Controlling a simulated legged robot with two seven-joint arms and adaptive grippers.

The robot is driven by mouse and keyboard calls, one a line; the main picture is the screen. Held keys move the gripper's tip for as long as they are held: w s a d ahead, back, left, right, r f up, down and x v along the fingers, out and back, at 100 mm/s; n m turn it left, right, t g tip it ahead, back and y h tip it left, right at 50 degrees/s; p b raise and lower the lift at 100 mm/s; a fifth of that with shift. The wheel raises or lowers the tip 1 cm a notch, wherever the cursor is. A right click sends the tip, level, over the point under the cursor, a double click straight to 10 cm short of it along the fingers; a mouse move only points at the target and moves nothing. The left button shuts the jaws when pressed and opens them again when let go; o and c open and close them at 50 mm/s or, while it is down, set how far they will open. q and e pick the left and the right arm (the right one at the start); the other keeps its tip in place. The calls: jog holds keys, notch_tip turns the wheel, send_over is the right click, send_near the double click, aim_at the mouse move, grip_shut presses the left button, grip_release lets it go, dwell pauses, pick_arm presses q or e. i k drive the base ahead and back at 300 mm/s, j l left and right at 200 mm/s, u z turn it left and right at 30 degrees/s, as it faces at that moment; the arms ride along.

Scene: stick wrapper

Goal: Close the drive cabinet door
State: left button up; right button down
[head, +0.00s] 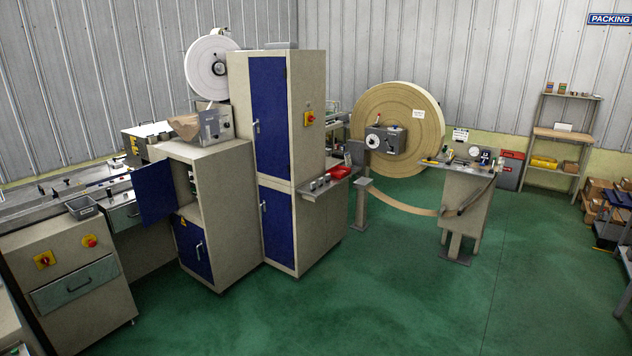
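A blue cabinet door (154,193) stands swung open to the left on the shorter beige cabinet (230,185), left of the middle in the head view. Its open upper compartment (188,185) shows some small parts inside. Below it, a lower blue door (193,247) with a pale handle and a yellow warning label looks shut. The taller cabinet beside it has an upper blue door (270,115) and a lower blue door (276,227), both shut. No label tells which is the drive cabinet. Neither of my grippers is in view.
A small shelf (318,186) with a red tray juts from the tall cabinet. A large paper roll (397,128) and a control stand (467,212) are further right. The green floor (400,295) in front is clear.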

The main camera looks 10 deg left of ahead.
aim_at(153, 184)
jog(key=i+j+u, duration=0.2)
jog(key=i+u, duration=0.2)
jog(key=i+j+u, duration=0.1)
jog(key=i+u, duration=0.2)
jog(key=u, duration=0.15)
jog(key=i+u, duration=0.4)
jog(key=i+l+u, duration=0.2)
jog(key=u, duration=0.2)
jog(key=i+j+u, duration=0.2)
jog(key=i, duration=0.5)
jog(key=i+l+u, duration=0.15)
jog(key=i, duration=0.6)
jog(key=i+l+u, duration=0.2)
jog(key=i, duration=0.5)
